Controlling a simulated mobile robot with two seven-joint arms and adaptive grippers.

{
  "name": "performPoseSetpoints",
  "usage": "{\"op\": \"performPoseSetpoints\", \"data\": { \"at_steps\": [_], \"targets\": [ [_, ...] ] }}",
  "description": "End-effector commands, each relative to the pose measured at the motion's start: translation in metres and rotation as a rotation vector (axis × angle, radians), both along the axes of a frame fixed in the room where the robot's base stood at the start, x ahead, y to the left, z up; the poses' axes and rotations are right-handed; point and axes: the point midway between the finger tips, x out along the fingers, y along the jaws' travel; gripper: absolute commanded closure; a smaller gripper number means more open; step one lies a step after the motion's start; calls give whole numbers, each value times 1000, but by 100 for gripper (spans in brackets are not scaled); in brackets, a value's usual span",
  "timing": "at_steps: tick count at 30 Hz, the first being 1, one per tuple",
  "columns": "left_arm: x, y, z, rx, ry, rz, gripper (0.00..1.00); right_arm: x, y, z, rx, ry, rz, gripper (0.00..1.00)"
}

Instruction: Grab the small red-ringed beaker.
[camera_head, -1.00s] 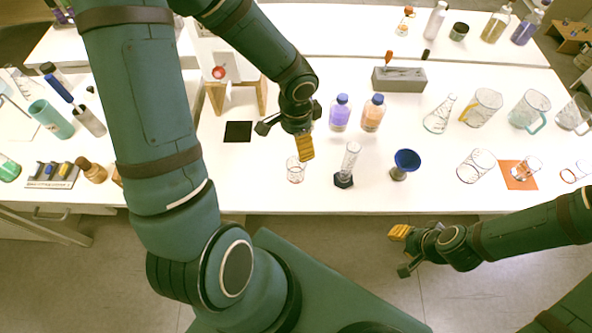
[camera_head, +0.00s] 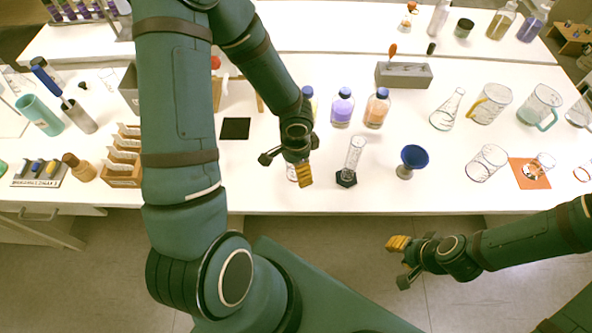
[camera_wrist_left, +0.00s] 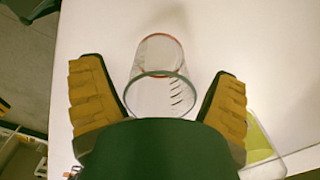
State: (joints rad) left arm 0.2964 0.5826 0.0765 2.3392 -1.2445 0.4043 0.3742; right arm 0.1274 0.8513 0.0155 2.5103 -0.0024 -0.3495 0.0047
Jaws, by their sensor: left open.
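A small clear glass beaker with a red ring (camera_wrist_left: 158,88) and dark graduation marks stands between the two yellow-padded fingers of my left gripper (camera_wrist_left: 160,78) in the left wrist view. The fingers are apart, with a gap on each side of the glass. In the head view, my left gripper (camera_head: 286,166) is low over the front of the white table, and the beaker (camera_head: 291,173) is mostly hidden behind it. My right gripper (camera_head: 401,262) is in front of the table edge, its fingers apart and empty.
A graduated cylinder (camera_head: 354,158) stands close to the right of my left gripper, with a blue funnel (camera_head: 413,158) farther right. Purple (camera_head: 342,108) and orange (camera_head: 376,110) bottles stand behind. A dark square (camera_head: 235,128) lies flat on the left. More glassware stands at right.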

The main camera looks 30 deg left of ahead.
Motion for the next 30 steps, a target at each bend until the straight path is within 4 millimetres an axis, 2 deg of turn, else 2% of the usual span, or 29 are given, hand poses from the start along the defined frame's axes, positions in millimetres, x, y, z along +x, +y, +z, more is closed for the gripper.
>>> {"op": "performPoseSetpoints", "data": {
  "at_steps": [9,15,25,30],
  "targets": [
    [0,0,-4,0,-1,1,13,1,0,-1,0,-2,-1,66],
    [0,0,-4,0,-1,0,82,1,0,-1,0,-2,-1,66],
    [0,0,-3,0,-1,0,83,1,0,-1,0,-2,-1,66],
    [1,0,14,1,-3,1,83,0,0,8,0,1,-1,66]
  ]
}}
